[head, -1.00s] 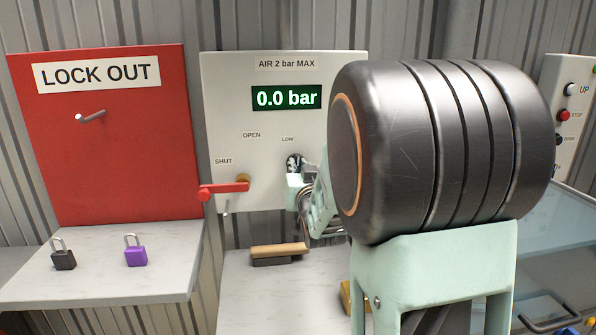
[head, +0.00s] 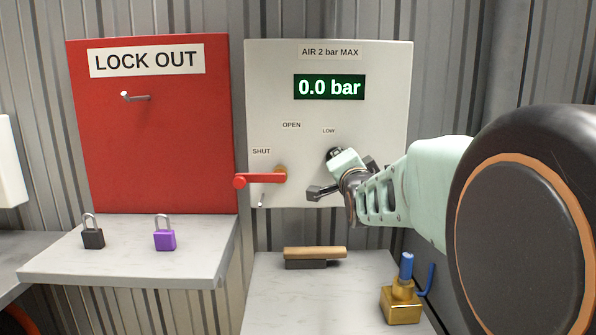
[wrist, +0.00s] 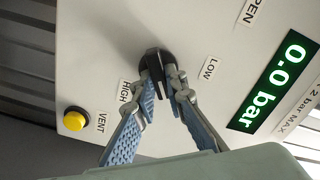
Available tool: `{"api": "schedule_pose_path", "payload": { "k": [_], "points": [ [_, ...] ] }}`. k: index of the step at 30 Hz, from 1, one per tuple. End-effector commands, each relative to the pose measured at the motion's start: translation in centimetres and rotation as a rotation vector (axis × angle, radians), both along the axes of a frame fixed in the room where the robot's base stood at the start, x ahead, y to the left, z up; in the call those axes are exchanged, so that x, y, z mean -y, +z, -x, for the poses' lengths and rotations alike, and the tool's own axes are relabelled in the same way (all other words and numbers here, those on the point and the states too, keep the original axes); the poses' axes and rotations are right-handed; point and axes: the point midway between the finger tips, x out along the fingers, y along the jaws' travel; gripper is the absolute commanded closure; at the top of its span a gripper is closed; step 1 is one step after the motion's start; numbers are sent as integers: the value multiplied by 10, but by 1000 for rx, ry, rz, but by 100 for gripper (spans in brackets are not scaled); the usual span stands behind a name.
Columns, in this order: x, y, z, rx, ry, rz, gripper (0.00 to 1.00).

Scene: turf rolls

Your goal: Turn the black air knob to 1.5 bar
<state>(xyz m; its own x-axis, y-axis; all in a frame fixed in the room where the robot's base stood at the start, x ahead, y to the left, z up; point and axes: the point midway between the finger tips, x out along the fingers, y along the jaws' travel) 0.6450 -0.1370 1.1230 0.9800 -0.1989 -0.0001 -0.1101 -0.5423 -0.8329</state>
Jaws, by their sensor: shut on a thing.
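The black air knob (wrist: 153,63) is on the white air panel (head: 385,100), between the LOW and HIGH labels in the wrist view. In the head view the knob (head: 333,154) is mostly covered by my gripper (head: 334,172). In the wrist view my gripper (wrist: 164,84) has its two blue-padded fingers closed on the knob, one on each side. The green display (head: 330,87) reads 0.0 bar; it also shows in the wrist view (wrist: 273,85). The red lever (head: 258,179) points left, below the SHUT label.
A yellow VENT button (wrist: 75,119) is beyond HIGH. A red LOCK OUT board (head: 160,150) stands left, above a shelf (head: 130,265) with black (head: 93,237) and purple (head: 165,238) padlocks.

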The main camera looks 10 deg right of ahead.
Motion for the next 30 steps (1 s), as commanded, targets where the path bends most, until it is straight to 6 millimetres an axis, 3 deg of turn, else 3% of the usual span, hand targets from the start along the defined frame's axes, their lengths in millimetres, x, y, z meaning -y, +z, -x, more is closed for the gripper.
{"api": "schedule_pose_path", "payload": {
  "k": [15, 30],
  "points": [
    [1, -1, 0, 72, 1, -337, 100],
    [1, 0, 0, 87, 1, -404, 100]
  ]
}}
